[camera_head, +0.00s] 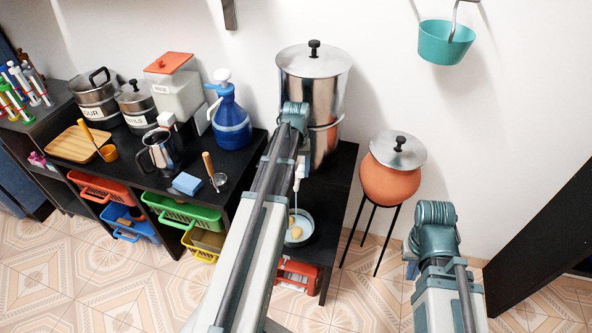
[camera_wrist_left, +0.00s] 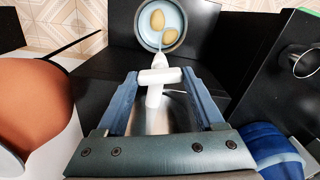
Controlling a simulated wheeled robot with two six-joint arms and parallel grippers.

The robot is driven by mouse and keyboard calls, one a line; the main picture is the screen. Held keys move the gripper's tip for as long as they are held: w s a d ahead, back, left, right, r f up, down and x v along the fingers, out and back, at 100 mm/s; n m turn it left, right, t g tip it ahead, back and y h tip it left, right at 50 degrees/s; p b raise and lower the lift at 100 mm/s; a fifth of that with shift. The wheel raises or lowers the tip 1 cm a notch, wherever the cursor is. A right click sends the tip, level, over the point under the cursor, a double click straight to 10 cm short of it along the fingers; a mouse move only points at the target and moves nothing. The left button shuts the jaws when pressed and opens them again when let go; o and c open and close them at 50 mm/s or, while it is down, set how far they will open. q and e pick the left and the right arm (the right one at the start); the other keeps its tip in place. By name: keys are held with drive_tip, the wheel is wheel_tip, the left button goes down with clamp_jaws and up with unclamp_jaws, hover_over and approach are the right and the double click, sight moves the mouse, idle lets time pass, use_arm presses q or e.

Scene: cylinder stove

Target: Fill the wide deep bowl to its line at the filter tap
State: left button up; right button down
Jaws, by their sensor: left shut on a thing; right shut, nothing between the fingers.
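The steel water filter (camera_head: 312,85) stands on a black stand. My left gripper (camera_head: 300,165) is at its white tap; in the left wrist view its fingers (camera_wrist_left: 159,74) are shut on the two ends of the white T-shaped tap handle (camera_wrist_left: 160,77). The light blue bowl (camera_head: 308,231) sits below the tap spout; it also shows in the left wrist view (camera_wrist_left: 140,38), with two yellowish round things inside. A thin pale streak shows between spout and bowl. The fill line and water level cannot be made out. My right gripper (camera_head: 410,258) hangs low right of the stand, empty, mostly hidden by its arm.
A clay pot (camera_head: 390,182) with a steel lid stands on a thin black tripod to the right. A blue jug (camera_head: 231,122), a steel pitcher (camera_head: 160,153) and a blue sponge (camera_head: 186,184) crowd the black counter (camera_head: 225,207) to the left. A teal bucket (camera_head: 444,43) hangs on the wall.

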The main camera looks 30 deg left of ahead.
sight(296, 172)
use_arm(q)
drive_tip(key=shift+m, duration=1.5)
drive_tip(key=o, duration=1.4)
drive_tip(key=shift+r, duration=0.1)
wheel_tip(296, 172, up, 14)
drive_tip(key=p, duration=1.3)
drive_tip(key=shift+f+p, duration=0.2)
drive_tip(key=shift+p, duration=0.2)
